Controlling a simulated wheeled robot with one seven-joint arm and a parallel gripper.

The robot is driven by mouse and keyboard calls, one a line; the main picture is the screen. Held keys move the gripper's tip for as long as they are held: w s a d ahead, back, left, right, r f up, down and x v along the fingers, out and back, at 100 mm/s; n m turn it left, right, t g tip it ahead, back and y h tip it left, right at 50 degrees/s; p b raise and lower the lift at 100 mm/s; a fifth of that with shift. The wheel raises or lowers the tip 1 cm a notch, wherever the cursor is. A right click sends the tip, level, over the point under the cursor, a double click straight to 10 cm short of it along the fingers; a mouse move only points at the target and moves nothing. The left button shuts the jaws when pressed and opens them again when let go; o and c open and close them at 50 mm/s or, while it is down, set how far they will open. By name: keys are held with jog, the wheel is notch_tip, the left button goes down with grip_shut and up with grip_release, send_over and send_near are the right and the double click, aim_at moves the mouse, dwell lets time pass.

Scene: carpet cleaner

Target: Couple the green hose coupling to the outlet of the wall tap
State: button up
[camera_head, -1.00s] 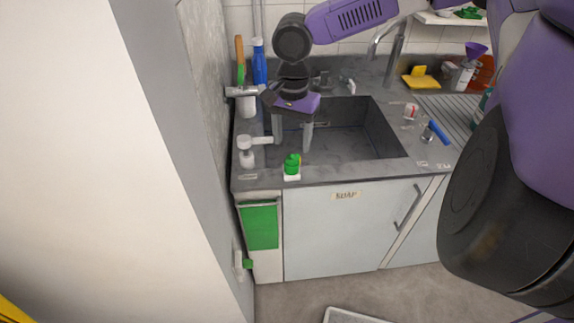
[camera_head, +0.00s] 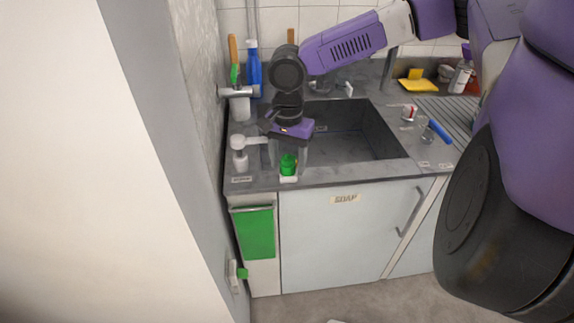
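The green hose coupling (camera_head: 288,165) stands on a small white block (camera_head: 289,180) at the front edge of the counter, left of the cupboard label. My gripper (camera_head: 289,167) points down over it, with its fingers spread to the left and right of the coupling. The gripper looks open; contact with the coupling cannot be made out. A pale tap-like fitting (camera_head: 238,91) sticks out from the left wall above the counter. Lower on that wall is a small white fitting (camera_head: 233,276) with a green piece. Which is the wall tap is not certain; its outlet is too small to see clearly.
The sink basin (camera_head: 350,138) lies right of and behind my gripper. A white pump bottle (camera_head: 239,155) stands close on the left. A blue bottle (camera_head: 253,70) stands at the back left, and a green towel (camera_head: 255,233) hangs below the counter. Floor shows in front.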

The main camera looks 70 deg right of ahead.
grip_shut()
jog(key=shift+r+p, duration=0.65)
jog(key=shift+p, duration=0.25)
dwell(0.5)
jog(key=shift+r+p, duration=1.35)
